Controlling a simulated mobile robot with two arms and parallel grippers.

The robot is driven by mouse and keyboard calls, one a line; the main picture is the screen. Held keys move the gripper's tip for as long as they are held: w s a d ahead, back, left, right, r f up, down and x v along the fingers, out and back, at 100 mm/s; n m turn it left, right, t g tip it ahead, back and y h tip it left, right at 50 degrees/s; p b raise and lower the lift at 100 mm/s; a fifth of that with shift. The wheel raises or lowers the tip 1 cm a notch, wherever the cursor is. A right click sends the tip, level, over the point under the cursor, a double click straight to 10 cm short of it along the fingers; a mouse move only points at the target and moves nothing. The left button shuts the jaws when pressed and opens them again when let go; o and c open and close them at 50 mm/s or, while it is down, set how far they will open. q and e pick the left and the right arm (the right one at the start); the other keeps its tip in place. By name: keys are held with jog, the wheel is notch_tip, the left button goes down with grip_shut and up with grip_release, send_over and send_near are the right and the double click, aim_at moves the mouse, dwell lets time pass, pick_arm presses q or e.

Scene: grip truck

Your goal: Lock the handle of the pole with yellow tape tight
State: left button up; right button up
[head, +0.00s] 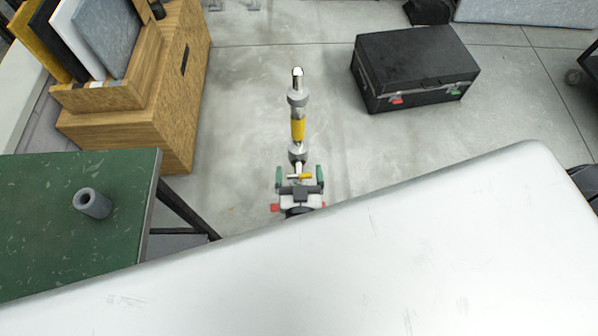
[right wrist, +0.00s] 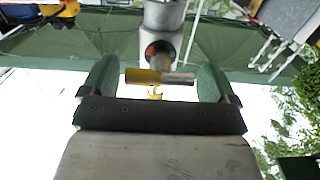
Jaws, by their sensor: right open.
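The pole with yellow tape (head: 298,129) stands upright in the middle of the head view, with a silver top and grey collars. Its small handle (head: 300,176) has a yellow part and sticks out sideways near the lower collar. In the right wrist view the handle (right wrist: 160,77), part yellow and part metal, lies crosswise below the pole's collar (right wrist: 161,45). My right gripper (head: 299,176) is open, with its green fingers on either side of the handle. In the right wrist view the gripper (right wrist: 156,80) shows a gap around the handle. My left gripper is not in view.
A large white surface (head: 330,265) fills the lower part of the head view. A wooden box with boards (head: 150,110) and a black case (head: 415,65) stand behind. Floor around the pole is clear.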

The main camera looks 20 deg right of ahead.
jog(key=shift+c, duration=0.4)
jog(key=c, duration=0.8)
jog(key=shift+c, duration=0.2)
